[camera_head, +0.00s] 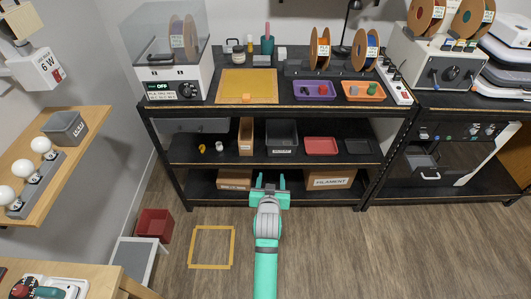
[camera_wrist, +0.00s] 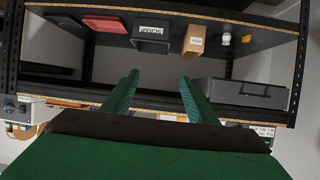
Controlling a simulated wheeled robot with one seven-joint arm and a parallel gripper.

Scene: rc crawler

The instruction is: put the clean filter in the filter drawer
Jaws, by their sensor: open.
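My gripper (camera_head: 270,182) is open and empty in front of the lower part of the black shelf unit, its two teal fingers pointing towards the shelves. In the wrist view, which is upside down, the gripper (camera_wrist: 160,80) has a clear gap between its fingers. A grey drawer (camera_head: 195,126) hangs under the worktop at the left and looks shut; it also shows in the wrist view (camera_wrist: 240,94). A grey drawer-like box with a handle (camera_head: 428,175) is in the cabinet at the right. I cannot tell which is the filter drawer, nor pick out the clean filter.
The middle shelf holds a cardboard box (camera_head: 246,137), a dark labelled bin (camera_head: 282,138), a red tray (camera_head: 321,145) and a dark flat tray (camera_head: 358,147). A red bin (camera_head: 154,225) stands on the floor at the left.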

